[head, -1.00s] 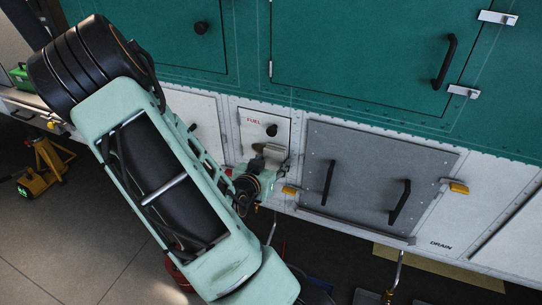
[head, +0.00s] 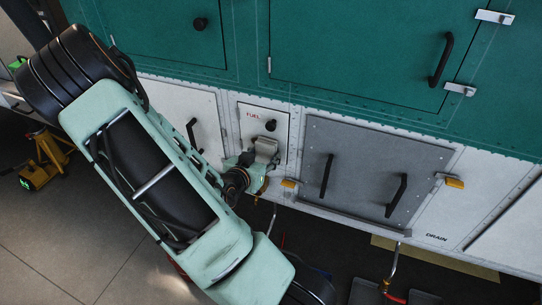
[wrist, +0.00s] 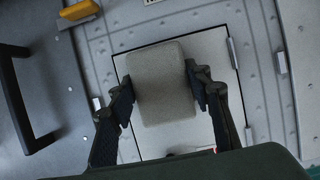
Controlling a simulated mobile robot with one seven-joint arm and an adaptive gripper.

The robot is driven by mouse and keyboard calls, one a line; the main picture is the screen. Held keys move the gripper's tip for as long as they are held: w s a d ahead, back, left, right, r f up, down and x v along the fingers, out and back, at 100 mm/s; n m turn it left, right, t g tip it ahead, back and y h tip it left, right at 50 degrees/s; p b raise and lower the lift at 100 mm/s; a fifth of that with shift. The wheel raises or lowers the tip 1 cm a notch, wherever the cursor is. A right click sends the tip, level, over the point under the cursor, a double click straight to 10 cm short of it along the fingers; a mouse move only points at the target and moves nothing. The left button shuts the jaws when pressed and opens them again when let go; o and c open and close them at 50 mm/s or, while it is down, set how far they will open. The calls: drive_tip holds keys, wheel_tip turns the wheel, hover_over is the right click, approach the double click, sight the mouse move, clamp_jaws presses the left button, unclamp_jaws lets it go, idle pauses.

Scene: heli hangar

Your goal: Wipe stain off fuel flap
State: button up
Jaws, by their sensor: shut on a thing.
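The fuel flap (head: 252,125) is a small white panel with red FUEL lettering and a black knob, set in the white lower hull. My gripper (wrist: 160,82) is shut on a pale grey-beige block-like pad (wrist: 161,60), with one dark finger on each side. In the head view the pad (head: 266,146) is in front of the flap's lower part, just below the knob. The flap also shows around the pad in the wrist view (wrist: 215,55). I cannot tell whether the pad touches it. No stain shows on the visible flap; the part behind the pad is hidden.
A grey hatch (head: 350,150) with two black handles is right of the flap, with yellow latches (head: 454,183) at its sides. A black handle (head: 193,135) is on the left panel. A yellow jack (head: 45,160) stands on the floor at left.

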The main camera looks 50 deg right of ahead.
sight(247, 144)
drive_tip(key=shift+w+a+r, duration=0.1)
drive_tip(key=shift+w+a, duration=0.3)
drive_tip(key=shift+w, duration=0.75)
drive_tip(key=shift+w+a+f, duration=0.1)
drive_tip(key=shift+w+a, duration=0.3)
drive_tip(key=shift+w, duration=0.8)
drive_tip(key=shift+w+a+r, duration=0.1)
drive_tip(key=shift+w+a, duration=0.3)
drive_tip(key=shift+w, duration=0.75)
drive_tip(key=shift+s+a, duration=0.15)
drive_tip(key=shift+a, duration=0.45)
drive_tip(key=shift+s+a, duration=0.35)
drive_tip(key=shift+a, duration=0.35)
drive_tip(key=shift+s+a, duration=0.35)
drive_tip(key=shift+a, duration=0.4)
drive_tip(key=shift+s+a, duration=0.35)
drive_tip(key=shift+a, duration=0.35)
drive_tip(key=shift+a, duration=0.15)
drive_tip(key=shift+s+a, duration=0.3)
drive_tip(key=shift+a, duration=0.35)
drive_tip(key=shift+s+a, duration=0.25)
drive_tip(key=shift+a, duration=0.35)
drive_tip(key=shift+d, duration=0.1)
